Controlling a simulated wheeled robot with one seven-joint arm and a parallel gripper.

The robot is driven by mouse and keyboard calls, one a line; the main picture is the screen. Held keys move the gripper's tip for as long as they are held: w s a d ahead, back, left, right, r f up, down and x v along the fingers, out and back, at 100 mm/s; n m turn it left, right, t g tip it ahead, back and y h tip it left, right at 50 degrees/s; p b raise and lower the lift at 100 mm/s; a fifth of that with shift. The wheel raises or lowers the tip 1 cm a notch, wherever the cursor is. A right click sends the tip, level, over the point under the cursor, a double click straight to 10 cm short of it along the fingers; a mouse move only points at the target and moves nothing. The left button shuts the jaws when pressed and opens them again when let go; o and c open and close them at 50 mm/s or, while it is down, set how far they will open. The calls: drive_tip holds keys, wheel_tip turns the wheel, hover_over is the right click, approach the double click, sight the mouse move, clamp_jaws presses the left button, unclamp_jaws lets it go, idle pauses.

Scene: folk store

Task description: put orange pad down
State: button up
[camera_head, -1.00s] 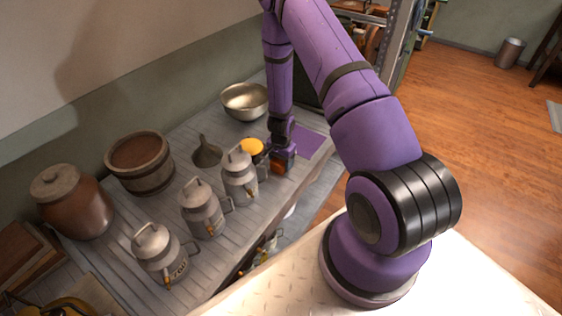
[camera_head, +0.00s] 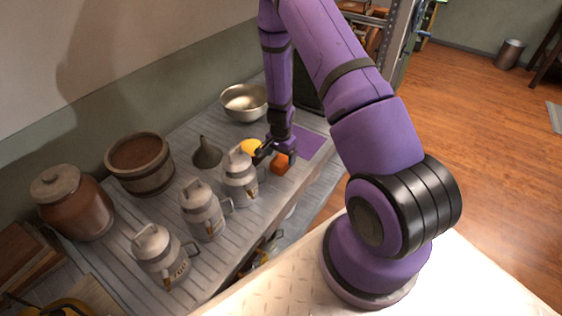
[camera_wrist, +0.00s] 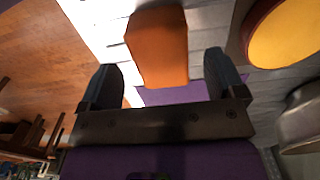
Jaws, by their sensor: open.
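The orange pad (camera_head: 280,164) rests on the grey slatted bench near its front edge, beside a flat purple mat (camera_head: 309,141). In the wrist view the orange pad (camera_wrist: 158,48) is a block lying ahead of the fingertips, and part of the purple mat (camera_wrist: 180,93) shows behind it. My gripper (camera_head: 272,152) is just above the orange pad in the head view.
A yellow round thing (camera_head: 251,147) and a grey metal can (camera_head: 240,178) stand close to my gripper's left. A funnel (camera_head: 207,153), metal bowl (camera_head: 244,101), more cans and a wooden tub (camera_head: 140,163) occupy the bench. The bench's front edge is close.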

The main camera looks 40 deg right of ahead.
sight(281, 160)
wheel_tip(281, 160, up, 6)
drive_tip(key=shift+r, duration=0.15)
drive_tip(key=shift+s, duration=0.1)
idle(0.6)
